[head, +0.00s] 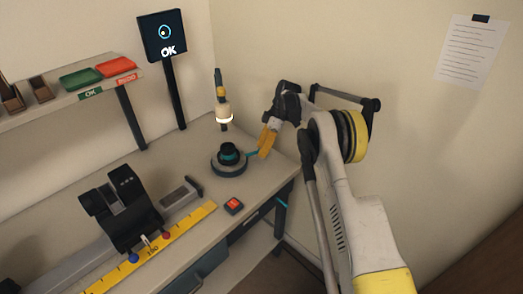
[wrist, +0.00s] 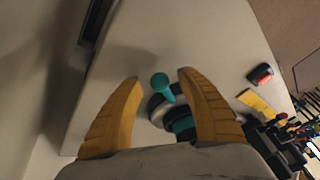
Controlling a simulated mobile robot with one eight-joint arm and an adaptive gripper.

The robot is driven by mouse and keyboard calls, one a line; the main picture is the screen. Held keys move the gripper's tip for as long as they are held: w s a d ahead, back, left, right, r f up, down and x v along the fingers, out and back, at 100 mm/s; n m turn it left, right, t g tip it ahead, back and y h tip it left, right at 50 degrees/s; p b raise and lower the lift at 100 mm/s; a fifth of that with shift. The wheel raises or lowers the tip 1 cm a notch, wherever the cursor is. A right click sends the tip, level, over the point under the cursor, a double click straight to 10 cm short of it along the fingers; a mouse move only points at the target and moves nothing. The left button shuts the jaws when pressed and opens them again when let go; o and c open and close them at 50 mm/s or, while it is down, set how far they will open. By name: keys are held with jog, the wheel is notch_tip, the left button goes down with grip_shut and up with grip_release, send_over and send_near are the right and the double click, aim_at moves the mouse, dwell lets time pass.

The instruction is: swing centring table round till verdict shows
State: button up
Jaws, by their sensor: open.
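The centring table (head: 229,168) is a round dark disc with a teal ring and a black lens part (head: 229,150) on top, standing near the bench's back right. Its teal handle (head: 251,154) sticks out to the right, towards my gripper (head: 263,152). In the wrist view, the handle's round teal end (wrist: 160,80) lies between the open yellow fingers of my gripper (wrist: 160,77), with gaps on both sides. I cannot tell whether a finger touches it. The black display (head: 163,37) on a post shows a blue circle with a dot and the word "OK".
A lit white lamp-like column (head: 223,111) stands just behind the table. A red button (head: 233,205) sits in front, with a yellow ruler (head: 150,250) and a black clamp device (head: 121,211) to the left. Green (head: 81,78) and red (head: 116,67) trays lie on the shelf.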

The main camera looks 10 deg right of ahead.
notch_tip(320, 180, up, 10)
jog(key=shift+f, duration=0.15)
